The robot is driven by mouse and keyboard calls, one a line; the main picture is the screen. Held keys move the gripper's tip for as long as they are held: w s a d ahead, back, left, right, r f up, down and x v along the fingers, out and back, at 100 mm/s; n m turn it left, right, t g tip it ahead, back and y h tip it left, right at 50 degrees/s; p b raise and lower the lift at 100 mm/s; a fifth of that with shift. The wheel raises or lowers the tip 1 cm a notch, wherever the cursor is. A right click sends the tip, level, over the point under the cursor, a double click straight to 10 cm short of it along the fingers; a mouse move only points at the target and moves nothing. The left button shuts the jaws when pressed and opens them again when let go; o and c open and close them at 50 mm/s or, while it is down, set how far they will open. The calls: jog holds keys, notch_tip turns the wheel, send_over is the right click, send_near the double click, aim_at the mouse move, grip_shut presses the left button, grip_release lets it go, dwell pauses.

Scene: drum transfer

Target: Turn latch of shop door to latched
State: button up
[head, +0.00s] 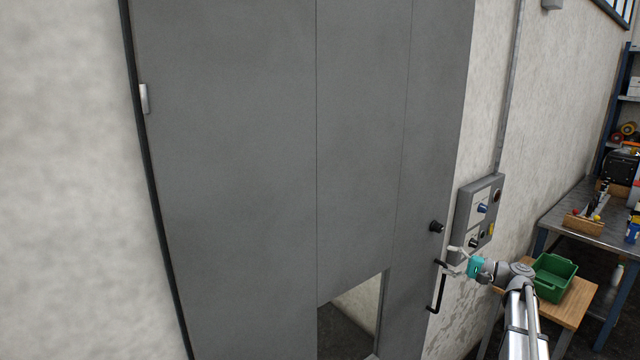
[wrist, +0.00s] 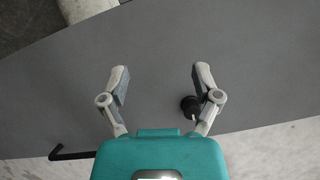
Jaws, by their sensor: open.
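The shop door (head: 250,150) is a tall grey panel that looks closed. Its latch is a small black knob (head: 436,227) near the right edge, above a black pull handle (head: 437,293). In the wrist view the knob (wrist: 188,106) is partly hidden by the right finger, and the handle (wrist: 72,153) shows at lower left. My gripper (head: 452,260) is just below and right of the knob in the head view. In the wrist view my gripper (wrist: 162,75) is open and empty, with bare door between its fingers. I cannot tell which way the knob is turned.
A grey control panel (head: 477,220) with knobs is on the wall close right of my gripper. A wooden table (head: 572,308) with a green bin (head: 553,277) stands at lower right, before a workbench (head: 590,225). The door has a low opening (head: 350,320).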

jog(key=s+a+f+n+g+h+b, duration=0.1)
jog(key=s+a+f+n+g+h, duration=0.15)
jog(key=s+a+f, duration=0.4)
jog(key=s+a+f+n+g+h+b, duration=0.2)
jog(key=s+a+f+g+h, duration=0.2)
jog(key=a+f, duration=0.55)
jog(key=s+a+f+n+g+h+b, duration=0.1)
jog(key=s+a+f+n+h, duration=0.1)
jog(key=s+f+h, duration=0.2)
jog(key=s+a+f+n+g+h+b, duration=0.1)
jog(key=s+f+h, duration=0.3)
jog(key=s, duration=0.7)
jog(key=shift+a+f+n+h+b, duration=0.35)
jog(key=shift+a+n+h, duration=0.15)
jog(key=shift+h, duration=0.25)
jog(key=shift+g, duration=0.25)
